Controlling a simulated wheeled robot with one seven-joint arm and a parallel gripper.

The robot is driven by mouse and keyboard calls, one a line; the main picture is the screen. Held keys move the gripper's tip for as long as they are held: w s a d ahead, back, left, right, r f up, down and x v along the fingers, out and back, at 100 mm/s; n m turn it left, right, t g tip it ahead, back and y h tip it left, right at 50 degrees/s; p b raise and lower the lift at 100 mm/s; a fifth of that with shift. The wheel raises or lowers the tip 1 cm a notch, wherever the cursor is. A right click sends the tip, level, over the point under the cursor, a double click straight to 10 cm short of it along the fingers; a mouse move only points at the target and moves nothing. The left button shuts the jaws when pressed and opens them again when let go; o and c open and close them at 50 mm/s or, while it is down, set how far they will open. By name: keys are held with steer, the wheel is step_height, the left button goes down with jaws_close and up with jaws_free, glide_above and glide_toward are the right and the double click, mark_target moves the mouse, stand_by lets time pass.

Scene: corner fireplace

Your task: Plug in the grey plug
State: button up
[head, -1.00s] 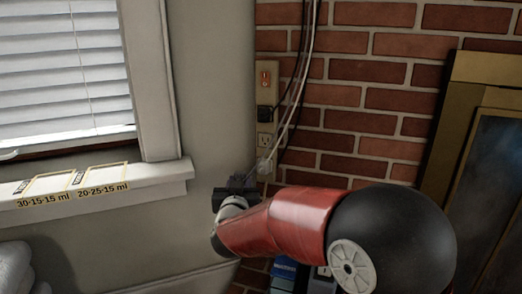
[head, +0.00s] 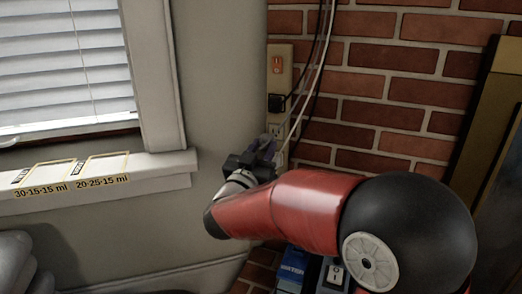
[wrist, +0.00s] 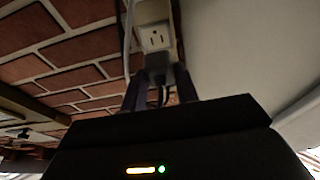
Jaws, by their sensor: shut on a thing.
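The beige power strip (head: 281,58) runs down the wall corner, with an orange switch near its top. A black plug (head: 279,103) sits in it, and an outlet with bare slots (head: 277,130) shows below that. The same strip's open outlet (wrist: 157,38) is at the top middle of the wrist view. My gripper (head: 268,150) is at the strip's lower part. In the wrist view its two dark fingers are shut on the grey plug (wrist: 158,70), just below the open outlet. Whether the plug's prongs are in a socket is hidden.
A white cord (head: 308,75) and black cords hang along the brick wall (head: 400,85) beside the strip. The window sill (head: 110,178) juts out on the left. Blue and grey boxes (head: 291,268) stand below my arm. The fireplace frame (head: 490,100) is at the right.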

mark_target(269, 142)
steer(key=shift+w+d+p, duration=0.15)
steer(key=shift+w+d, duration=0.15)
steer(key=shift+w, duration=0.4)
steer(key=shift+w+d+p, duration=0.2)
steer(key=shift+w+d, duration=0.05)
steer(key=shift+w, duration=0.45)
steer(key=shift+w+d+p, duration=0.15)
steer(key=shift+w+d, duration=0.15)
steer(key=shift+w, duration=0.4)
steer(key=shift+b, duration=0.7)
stand_by(0.5)
steer(key=shift+w+d, duration=0.25)
steer(key=shift+w, duration=0.25)
stand_by(0.4)
steer(key=o, duration=1)
steer(key=v, duration=0.7)
steer(key=shift+s+a+f, duration=0.2)
steer(key=shift+s, duration=0.1)
